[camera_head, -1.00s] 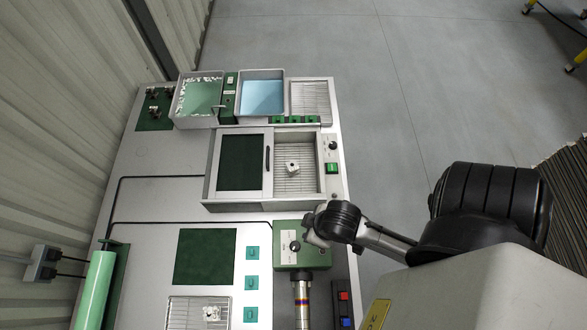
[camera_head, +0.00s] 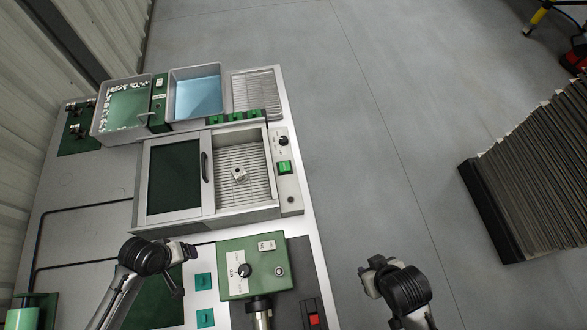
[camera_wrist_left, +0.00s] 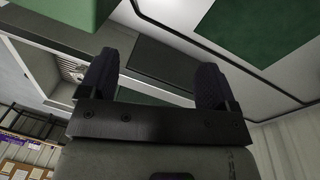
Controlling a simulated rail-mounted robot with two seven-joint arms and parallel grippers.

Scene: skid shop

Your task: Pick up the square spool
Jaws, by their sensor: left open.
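A small pale block-shaped part with a dark hole (camera_head: 239,174), which looks like the square spool, sits on the slatted floor of the open-sided grey cabinet (camera_head: 283,200). My left gripper (camera_head: 187,262) is below and left of that cabinet in the head view, over the bench and apart from the part. In the left wrist view its two fingers (camera_wrist_left: 155,80) stand wide apart with nothing between them. My right gripper (camera_head: 372,278) is at the lower right, past the bench edge and over the floor; its jaw opening is too small to tell.
A green control box (camera_head: 252,268) with a knob stands in front of the cabinet. Behind it are a green-bottomed tray (camera_head: 125,104), a blue-filled tray (camera_head: 196,92) and a slatted rack (camera_head: 256,92). A dark ribbed stack (camera_head: 530,175) lies on the floor at right.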

